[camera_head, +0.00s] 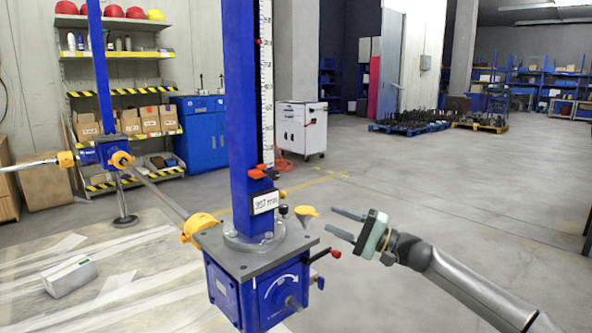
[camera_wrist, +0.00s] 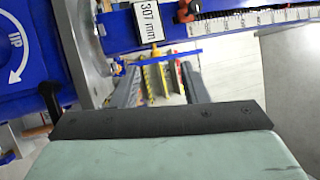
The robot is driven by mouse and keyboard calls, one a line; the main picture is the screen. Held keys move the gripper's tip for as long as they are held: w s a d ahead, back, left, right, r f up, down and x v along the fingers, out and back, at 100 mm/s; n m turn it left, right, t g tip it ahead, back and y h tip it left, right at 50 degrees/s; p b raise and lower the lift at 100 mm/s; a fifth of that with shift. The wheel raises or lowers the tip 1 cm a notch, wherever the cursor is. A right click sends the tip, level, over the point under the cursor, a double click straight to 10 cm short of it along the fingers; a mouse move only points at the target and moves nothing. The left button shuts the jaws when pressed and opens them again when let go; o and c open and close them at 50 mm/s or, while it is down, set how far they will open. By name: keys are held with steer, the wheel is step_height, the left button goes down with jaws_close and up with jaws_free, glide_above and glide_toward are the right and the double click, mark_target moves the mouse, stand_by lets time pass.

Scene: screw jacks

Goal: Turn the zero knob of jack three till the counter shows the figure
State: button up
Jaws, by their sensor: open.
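The near jack has a blue column (camera_head: 242,110) on a blue gearbox (camera_head: 250,290); I see no jack number. Its counter (camera_head: 264,202) is a white plate low on the column; in the wrist view the counter (camera_wrist: 147,22) reads 307 mm. Just right of it are a small black knob (camera_head: 283,210) and a yellow flared piece (camera_head: 306,212); I cannot tell which is the zero knob. My gripper (camera_head: 330,222) is open and empty, right of the yellow piece, pointing left at the jack. In the wrist view my gripper (camera_wrist: 160,85) shows nothing held between its fingers.
A red-tipped lever (camera_head: 336,253) sticks out right of the gearbox, below my gripper. A red pointer (camera_head: 258,172) is on the column scale. Another jack (camera_head: 105,150) stands behind left, with a shaft between.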

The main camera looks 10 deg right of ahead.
step_height(320, 180, up, 9)
steer(key=d+m+g+h+p, duration=0.1)
steer(key=d+g+h+p, duration=0.2)
steer(key=p, duration=1.2)
steer(key=h+p, duration=0.3)
steer(key=p, duration=0.1)
glide_toward(281, 196)
steer(key=w+x, duration=0.1)
steer(key=x, duration=0.7)
steer(key=shift+d+m, duration=0.3)
steer(key=shift+m, duration=0.1)
steer(key=shift+f, duration=0.1)
jaws_close()
steer(key=shift+f+n+t+y+b, duration=0.1)
steer(key=shift+n+t+y+b, duration=0.35)
steer(key=shift+b, duration=1.2)
